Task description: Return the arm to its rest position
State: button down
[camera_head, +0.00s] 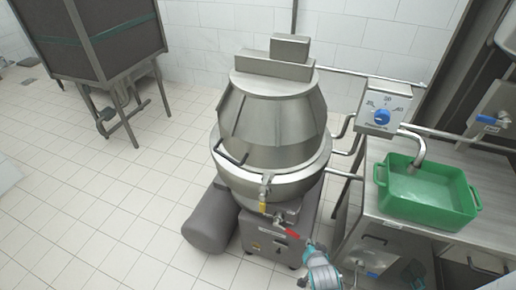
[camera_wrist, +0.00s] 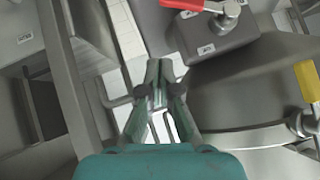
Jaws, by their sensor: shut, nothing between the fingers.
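My gripper (camera_wrist: 158,72) has its two green fingers together, with nothing between them, in the wrist view. In the head view my arm's teal end shows at the bottom, in front of the machine's base and left of the steel table; its fingers are not clear there. In the wrist view a red lever (camera_wrist: 190,4) is beyond my fingertips at the top, on a steel valve block. A yellow handle (camera_wrist: 306,82) is to the right. The same red lever (camera_head: 292,233) and yellow handle (camera_head: 263,207) sit on the front of the large steel kettle machine (camera_head: 272,130) in the head view.
A green tub (camera_head: 428,214) stands on the steel table (camera_head: 375,185) at the right, under a spout. A blue dial (camera_head: 381,116) is above it. A grey cylinder (camera_head: 210,220) lies beside the machine's base. The tiled floor (camera_head: 100,215) at the left is clear.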

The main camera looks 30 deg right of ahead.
jog(key=shift+a, duration=0.1)
jog(key=s+a+r+n+t+y, duration=0.2)
jog(key=s+a+r+n+t, duration=0.35)
jog(key=s+a, duration=0.75)
jog(key=s+a+r+n+y, duration=0.1)
jog(key=s+a+r+n, duration=0.2)
jog(key=r, duration=0.7)
jog(key=s+a+r+n+t+y, duration=0.1)
jog(key=s+a+r+n+y, duration=0.1)
jog(key=s+r, duration=0.6)
jog(key=a+r+n, duration=0.1)
jog(key=a, duration=0.1)
jog(key=shift+s+a+r+y, duration=0.15)
jog(key=shift+a+r+y, duration=0.15)
jog(key=shift+r, duration=0.1)
jog(key=shift+d+t, duration=0.1)
jog(key=shift+t, duration=0.15)
